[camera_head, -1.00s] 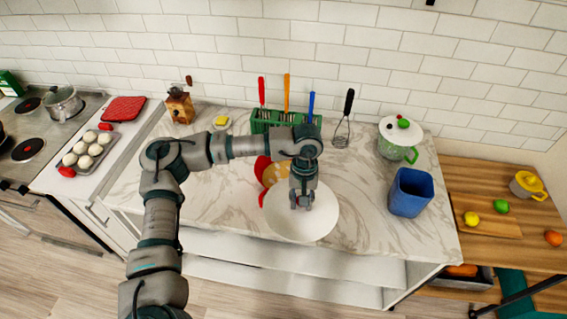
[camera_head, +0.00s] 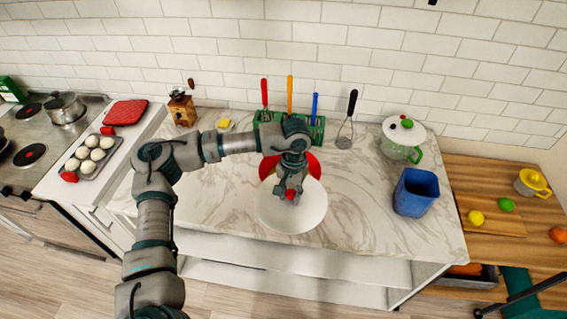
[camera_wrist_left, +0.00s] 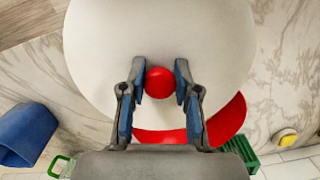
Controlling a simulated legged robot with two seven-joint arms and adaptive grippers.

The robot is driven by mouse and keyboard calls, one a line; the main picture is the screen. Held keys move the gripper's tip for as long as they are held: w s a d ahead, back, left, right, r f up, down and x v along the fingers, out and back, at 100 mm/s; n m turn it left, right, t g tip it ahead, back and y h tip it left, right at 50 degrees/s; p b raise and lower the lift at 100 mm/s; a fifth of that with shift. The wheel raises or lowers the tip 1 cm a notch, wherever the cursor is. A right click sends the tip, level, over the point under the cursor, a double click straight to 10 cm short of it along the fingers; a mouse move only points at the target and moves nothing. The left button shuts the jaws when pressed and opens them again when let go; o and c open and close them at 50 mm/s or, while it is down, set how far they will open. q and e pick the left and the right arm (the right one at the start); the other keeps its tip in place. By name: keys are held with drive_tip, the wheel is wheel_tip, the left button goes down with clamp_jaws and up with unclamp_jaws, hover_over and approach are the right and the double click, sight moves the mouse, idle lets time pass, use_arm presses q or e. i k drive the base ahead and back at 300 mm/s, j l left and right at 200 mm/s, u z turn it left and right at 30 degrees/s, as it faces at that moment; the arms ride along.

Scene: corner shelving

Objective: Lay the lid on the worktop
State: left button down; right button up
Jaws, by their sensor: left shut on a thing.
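The lid (camera_head: 292,217) is a round white disc with a red knob (camera_head: 289,195). My left gripper (camera_head: 287,191) is shut on the knob, with one finger on each side of it. In the left wrist view the knob (camera_wrist_left: 160,83) sits between the blue finger pads, and the lid (camera_wrist_left: 160,35) fills the upper middle. The lid partly hides a red pan or bowl (camera_head: 315,164) behind it. The worktop (camera_head: 365,215) is white marble. I cannot tell whether the lid touches the worktop or the red vessel. My right gripper is not in view.
A blue bin (camera_head: 414,193) and a green pot with a white lid (camera_head: 401,140) stand to the right. A green utensil holder (camera_head: 265,135) is at the back. Worktop is clear left of the lid and between lid and bin.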

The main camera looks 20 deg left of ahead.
sight(193, 177)
drive_tip(key=j+u, duration=0.1)
drive_tip(key=j, duration=1.35)
